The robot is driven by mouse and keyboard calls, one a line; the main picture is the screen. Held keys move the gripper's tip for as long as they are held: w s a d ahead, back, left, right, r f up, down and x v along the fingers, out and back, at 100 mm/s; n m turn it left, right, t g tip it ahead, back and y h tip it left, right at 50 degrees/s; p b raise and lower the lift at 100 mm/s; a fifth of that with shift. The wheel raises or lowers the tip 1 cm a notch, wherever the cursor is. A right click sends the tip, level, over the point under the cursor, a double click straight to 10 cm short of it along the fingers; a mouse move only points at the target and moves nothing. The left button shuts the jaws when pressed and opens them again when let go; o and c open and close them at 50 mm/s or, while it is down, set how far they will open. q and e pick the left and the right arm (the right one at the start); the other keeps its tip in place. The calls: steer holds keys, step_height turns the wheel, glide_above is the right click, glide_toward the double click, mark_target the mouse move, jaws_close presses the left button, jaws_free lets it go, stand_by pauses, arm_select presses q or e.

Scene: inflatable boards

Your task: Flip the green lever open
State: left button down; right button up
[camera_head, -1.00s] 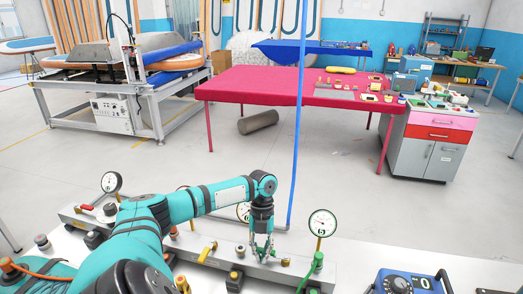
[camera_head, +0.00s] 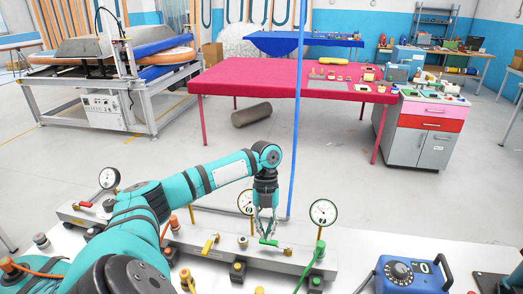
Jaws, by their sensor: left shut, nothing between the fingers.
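The green lever (camera_head: 269,243) is small and lies on the long grey manifold bar (camera_head: 222,256) on the white table, left of the right-hand gauge. It appears to lie roughly along the bar, partly hidden by my fingertips. My left gripper (camera_head: 265,235) points down directly above the lever, its fingers shut with nothing between them. The fingertips are at or just above the lever; I cannot tell whether they touch it. My right gripper is not in view.
A round gauge (camera_head: 323,212) stands right of the lever, with a green hose (camera_head: 312,267) below it. A yellow lever (camera_head: 209,245) sits to the left on the bar, a red lever (camera_head: 84,204) farther left. A blue meter box (camera_head: 405,275) stands at the front right.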

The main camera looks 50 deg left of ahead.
arm_select(q)
steer(key=shift+s+a+r, duration=0.1)
steer(key=shift+a+r, duration=0.1)
steer(key=shift+r, duration=0.4)
steer(key=shift+a+r, duration=0.15)
steer(key=shift+r, duration=0.4)
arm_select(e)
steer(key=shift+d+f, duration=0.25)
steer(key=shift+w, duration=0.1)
